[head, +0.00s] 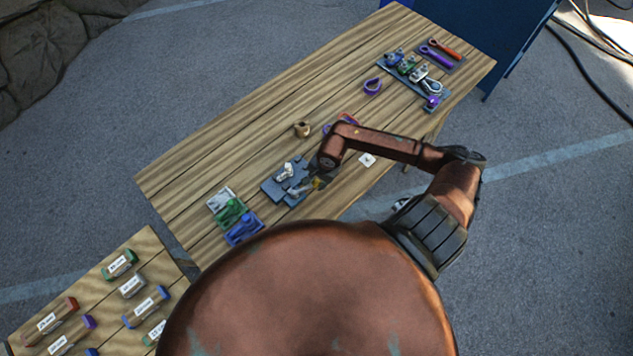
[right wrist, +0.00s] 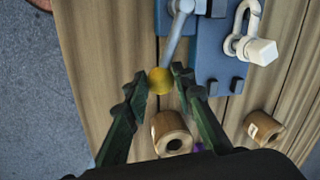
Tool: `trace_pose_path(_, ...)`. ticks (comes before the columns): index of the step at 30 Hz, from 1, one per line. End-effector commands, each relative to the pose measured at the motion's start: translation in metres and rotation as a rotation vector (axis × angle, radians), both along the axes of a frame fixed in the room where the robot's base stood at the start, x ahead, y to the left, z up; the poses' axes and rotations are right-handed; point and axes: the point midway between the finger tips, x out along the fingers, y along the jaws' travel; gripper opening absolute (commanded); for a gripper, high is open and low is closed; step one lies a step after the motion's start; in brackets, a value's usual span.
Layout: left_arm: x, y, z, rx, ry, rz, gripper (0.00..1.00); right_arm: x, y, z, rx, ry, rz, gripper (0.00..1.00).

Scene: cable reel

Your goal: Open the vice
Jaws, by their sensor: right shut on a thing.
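The vice is a blue-grey block assembly (head: 270,188) on the wooden table in the head view. Its blue-grey body (right wrist: 208,62) also shows in the right wrist view. A grey lever (right wrist: 177,38) runs from it and ends in a yellow knob (right wrist: 160,82). My right gripper (right wrist: 161,78) is shut on this yellow knob, one dark finger on each side. In the head view the right gripper (head: 318,180) is at the right side of the vice. A pale metal shackle (right wrist: 248,35) sits on the blue-grey body. My left gripper is not in view.
On the wooden table (head: 215,150) a tan roll (head: 302,129) stands behind the vice. A tool board (head: 432,100) lies at the far right. Two tan rolls (right wrist: 172,134) are near the gripper in the wrist view.

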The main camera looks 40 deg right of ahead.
Motion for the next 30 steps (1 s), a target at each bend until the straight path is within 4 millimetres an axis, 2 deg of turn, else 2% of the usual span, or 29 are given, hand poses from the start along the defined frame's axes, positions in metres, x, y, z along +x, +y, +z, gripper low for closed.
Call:
trace_pose_path(7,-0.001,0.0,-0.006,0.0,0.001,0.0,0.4,0.001,-0.001,-0.002,-0.002,0.001,0.017,0.0)
trace_pose_path(21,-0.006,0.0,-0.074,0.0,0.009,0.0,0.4,0.023,-0.004,-0.006,-0.003,0.002,0.268,0.0)
trace_pose_path(25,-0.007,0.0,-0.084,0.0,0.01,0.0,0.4,0.027,-0.004,-0.005,-0.002,0.004,0.32,0.0)
trace_pose_path(30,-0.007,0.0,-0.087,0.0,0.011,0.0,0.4,0.028,-0.003,-0.002,0.0,0.004,0.347,0.0)
